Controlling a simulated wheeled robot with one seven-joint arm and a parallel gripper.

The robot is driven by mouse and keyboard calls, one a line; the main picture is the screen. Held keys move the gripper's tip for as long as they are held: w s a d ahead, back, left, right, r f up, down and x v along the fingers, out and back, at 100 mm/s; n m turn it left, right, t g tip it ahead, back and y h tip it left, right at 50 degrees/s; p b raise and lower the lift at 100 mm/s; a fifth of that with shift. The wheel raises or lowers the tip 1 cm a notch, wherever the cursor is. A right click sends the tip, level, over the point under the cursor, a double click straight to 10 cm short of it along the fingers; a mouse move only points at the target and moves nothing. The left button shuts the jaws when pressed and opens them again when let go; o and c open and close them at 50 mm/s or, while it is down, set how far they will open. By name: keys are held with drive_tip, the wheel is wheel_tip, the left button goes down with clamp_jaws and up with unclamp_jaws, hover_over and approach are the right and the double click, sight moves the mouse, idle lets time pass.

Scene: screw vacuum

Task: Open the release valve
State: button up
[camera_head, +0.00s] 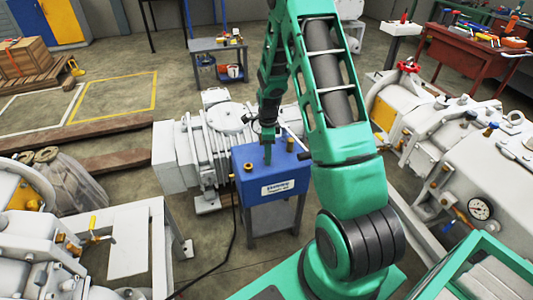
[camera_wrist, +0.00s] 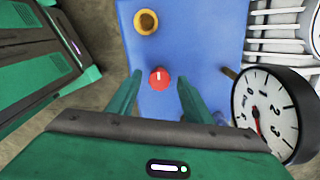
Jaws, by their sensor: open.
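A red round knob (camera_wrist: 159,79) with a white mark, apparently the release valve, sits on the top of a blue box (camera_wrist: 205,45) in the wrist view. My gripper (camera_wrist: 158,80) is open, with one green finger on each side of the knob. Gaps show between the knob and both fingers, so it is not gripped. In the head view my gripper (camera_head: 267,155) points down at the top of the blue box (camera_head: 253,196), and the knob is hidden there.
A round pressure gauge (camera_wrist: 274,112) stands close to the right finger. A brass fitting (camera_wrist: 146,21) is on the box beyond the knob. A white ribbed pump (camera_head: 196,140) stands directly behind the box. White machinery (camera_head: 465,165) fills the right side.

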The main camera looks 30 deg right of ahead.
drive_tip(key=c, duration=1.1)
drive_tip(key=shift+o, duration=0.2)
drive_tip(key=n, duration=0.4)
drive_tip(key=shift+n, duration=0.4)
drive_tip(key=n, duration=0.4)
drive_tip(key=shift+w+r+n, duration=0.1)
drive_tip(key=shift+n, duration=0.2)
drive_tip(key=n, duration=0.4)
drive_tip(key=shift+w+d+n, duration=0.1)
drive_tip(key=shift+n, duration=2)
